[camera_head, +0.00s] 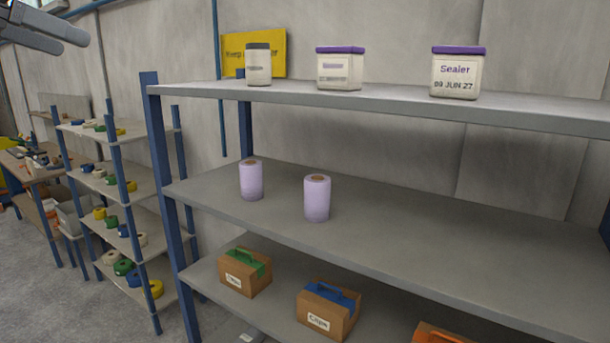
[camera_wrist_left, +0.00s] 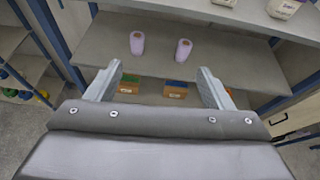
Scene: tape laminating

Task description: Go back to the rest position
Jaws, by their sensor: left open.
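My left gripper (camera_wrist_left: 157,85) is open in the left wrist view, its two fingers wide apart with nothing between them but the view of the shelf beyond. In the head view part of my left gripper (camera_head: 62,35) shows at the top left corner, well to the left of the near shelf and apart from it. My right gripper is in neither view.
The grey shelf unit (camera_head: 440,232) holds two lilac rolls (camera_head: 317,198) on its middle board. Pale containers (camera_head: 340,68) stand on top and cardboard boxes (camera_head: 328,309) below. A rack of coloured tapes (camera_head: 140,130) stands left. The floor (camera_head: 50,290) at lower left is clear.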

